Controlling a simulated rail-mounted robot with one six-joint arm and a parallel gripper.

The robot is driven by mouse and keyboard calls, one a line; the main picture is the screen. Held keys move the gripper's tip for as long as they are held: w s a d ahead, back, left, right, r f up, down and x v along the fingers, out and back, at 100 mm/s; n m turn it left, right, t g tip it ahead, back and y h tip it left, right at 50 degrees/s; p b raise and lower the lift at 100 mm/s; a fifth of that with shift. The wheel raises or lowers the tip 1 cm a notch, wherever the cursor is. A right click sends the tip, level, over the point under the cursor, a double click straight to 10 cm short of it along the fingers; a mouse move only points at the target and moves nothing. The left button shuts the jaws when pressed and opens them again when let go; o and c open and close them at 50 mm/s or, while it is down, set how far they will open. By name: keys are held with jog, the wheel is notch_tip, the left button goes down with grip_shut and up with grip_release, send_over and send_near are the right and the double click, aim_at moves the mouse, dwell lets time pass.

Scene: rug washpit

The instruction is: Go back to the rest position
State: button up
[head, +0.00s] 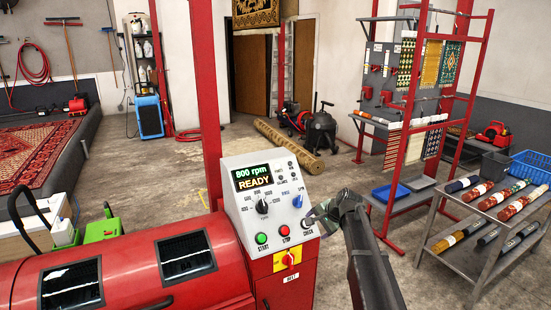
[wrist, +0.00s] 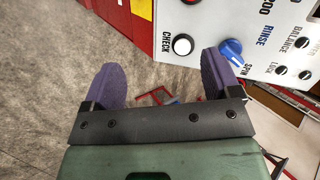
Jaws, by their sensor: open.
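My gripper (head: 320,213) is just in front of the right edge of the control panel (head: 240,212) in the head view, close to the CHECK button (head: 307,222). In the wrist view my gripper (wrist: 164,76) has its two purple fingers wide apart with nothing between them. The white CHECK button (wrist: 183,45) shows beyond the gap, and the blue RINSE/SPIN knob (wrist: 231,48) is beside the right fingertip. I cannot tell whether that finger touches the panel. The display (head: 253,177) reads "800 rpm READY".
The red machine (head: 130,265) fills the lower left. A grey rack (head: 470,245) with several rolled rugs stands at the right, and a red frame (head: 410,130) with hanging samples is behind it. A rolled rug (head: 288,147) lies on the open floor (head: 330,175).

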jog(key=s+a+f+n+g+h, duration=0.1)
jog(key=s+n, duration=0.4)
jog(key=s, duration=1.2)
jog(key=s+a+f+n+g+h, duration=0.2)
jog(key=s+n+g+h, duration=0.1)
jog(key=s, duration=1.4)
jog(key=shift+a+n+g+h, duration=0.3)
jog(key=shift+n+g, duration=0.5)
jog(key=shift+n, duration=0.3)
jog(key=shift+w, duration=0.1)
jog(key=shift+c, duration=0.3)
